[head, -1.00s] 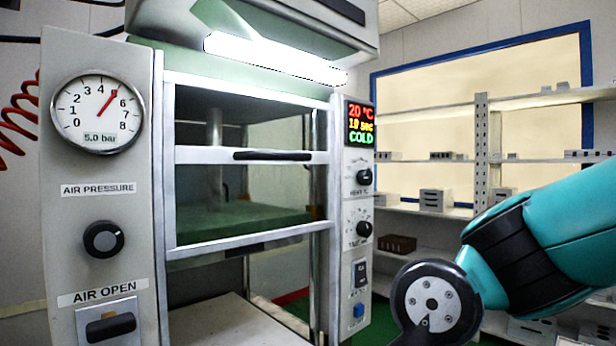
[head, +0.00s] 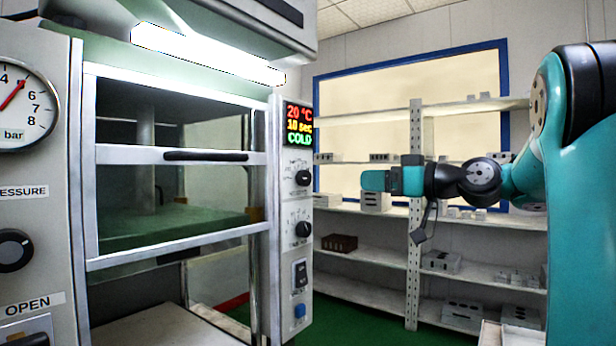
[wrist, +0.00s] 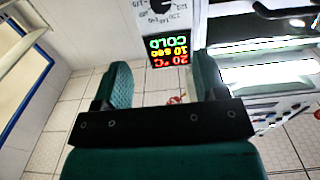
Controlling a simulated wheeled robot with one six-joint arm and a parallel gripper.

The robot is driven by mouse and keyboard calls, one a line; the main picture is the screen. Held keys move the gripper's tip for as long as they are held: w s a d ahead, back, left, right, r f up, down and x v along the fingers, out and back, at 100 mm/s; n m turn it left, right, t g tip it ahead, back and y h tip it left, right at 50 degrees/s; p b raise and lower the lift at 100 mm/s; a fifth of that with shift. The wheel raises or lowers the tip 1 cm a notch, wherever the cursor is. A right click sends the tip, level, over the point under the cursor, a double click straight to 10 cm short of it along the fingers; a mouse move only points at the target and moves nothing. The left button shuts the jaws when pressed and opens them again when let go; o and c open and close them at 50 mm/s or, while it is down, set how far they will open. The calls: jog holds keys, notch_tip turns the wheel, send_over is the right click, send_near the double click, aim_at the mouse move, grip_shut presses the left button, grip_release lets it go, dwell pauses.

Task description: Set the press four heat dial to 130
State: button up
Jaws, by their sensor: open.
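The press front has a grey control panel with a black heat dial (head: 303,178) just under a lit display (head: 299,125) reading 20 °C, 10 sec, COLD. The dial's exact setting is too small to read. In the wrist view, upside down, part of the black dial (wrist: 161,5) and its printed scale show at the top edge, beside the display (wrist: 168,49). My gripper (head: 366,181) is right of the panel, apart from the dial. In the wrist view its two teal fingers (wrist: 161,82) are spread and empty.
A second black dial (head: 303,229), a rocker switch (head: 300,273) and a blue button (head: 299,311) sit below on the panel. The press's window frame and handle (head: 206,156) are to the left. Shelves (head: 370,257) with grey blocks stand behind my arm.

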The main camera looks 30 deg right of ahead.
jog(key=w+p, duration=0.1)
jog(key=p, duration=1)
send_near(308, 178)
jog(key=x, duration=0.9)
jog(key=shift+r, duration=0.15)
jog(key=shift+w+a, duration=0.25)
jog(key=shift+w, duration=0.15)
jog(key=c, duration=0.9)
